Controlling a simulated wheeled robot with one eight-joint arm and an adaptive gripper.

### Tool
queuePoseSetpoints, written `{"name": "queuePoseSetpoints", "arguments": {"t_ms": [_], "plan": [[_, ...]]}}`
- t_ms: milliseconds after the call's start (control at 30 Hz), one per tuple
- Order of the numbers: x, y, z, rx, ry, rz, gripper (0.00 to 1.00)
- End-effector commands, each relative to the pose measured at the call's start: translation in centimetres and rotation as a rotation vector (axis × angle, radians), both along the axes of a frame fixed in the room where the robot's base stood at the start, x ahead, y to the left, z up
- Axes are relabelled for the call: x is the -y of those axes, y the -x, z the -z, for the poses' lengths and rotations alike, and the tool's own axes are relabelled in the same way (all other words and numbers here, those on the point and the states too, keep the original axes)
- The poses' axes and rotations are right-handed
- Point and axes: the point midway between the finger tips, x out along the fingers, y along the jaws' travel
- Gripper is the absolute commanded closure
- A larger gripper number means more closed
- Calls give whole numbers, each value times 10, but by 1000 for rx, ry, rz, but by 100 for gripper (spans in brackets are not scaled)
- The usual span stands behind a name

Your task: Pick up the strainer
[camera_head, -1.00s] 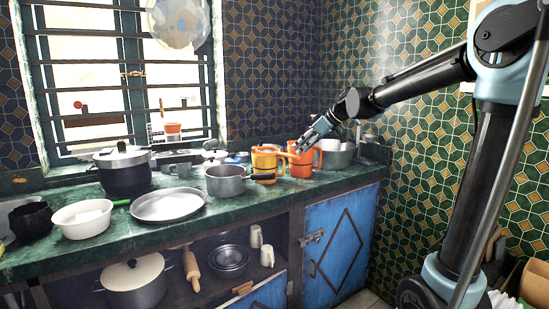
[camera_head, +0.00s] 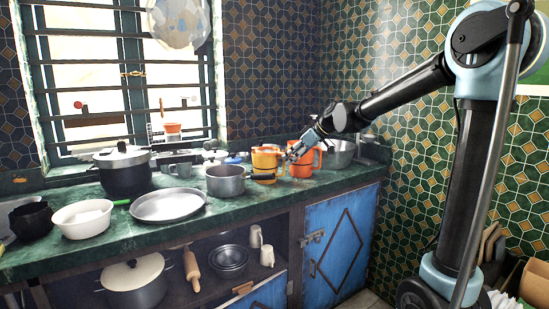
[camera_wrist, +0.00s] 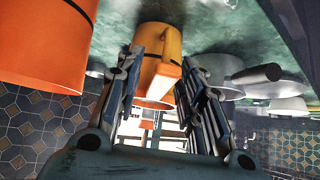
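I cannot pick out the strainer with certainty in either view. My gripper (camera_head: 293,154) is above the counter by a yellow-orange mug (camera_head: 266,158) and an orange mug (camera_head: 302,163) in the head view. In the wrist view my gripper (camera_wrist: 161,62) has its two fingers apart, with the yellow-orange mug (camera_wrist: 156,68) showing between them. Nothing appears clamped, and I cannot tell whether the fingers touch the mug. The larger orange mug (camera_wrist: 45,45) fills the wrist view's upper left.
A grey saucepan (camera_head: 226,182) with its handle pointing right stands left of the mugs. A metal pot (camera_head: 340,155) is behind on the right. A flat round tray (camera_head: 168,205), a white bowl (camera_head: 83,219) and a lidded pot (camera_head: 124,170) stand farther left. The front counter strip is clear.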

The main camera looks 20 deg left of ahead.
Motion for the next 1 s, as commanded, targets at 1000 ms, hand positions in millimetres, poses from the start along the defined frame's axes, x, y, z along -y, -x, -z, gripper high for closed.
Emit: {"name": "queuePoseSetpoints", "arguments": {"t_ms": [1000], "plan": [[0, 0, -78, 0, 0, 0, 100]]}}
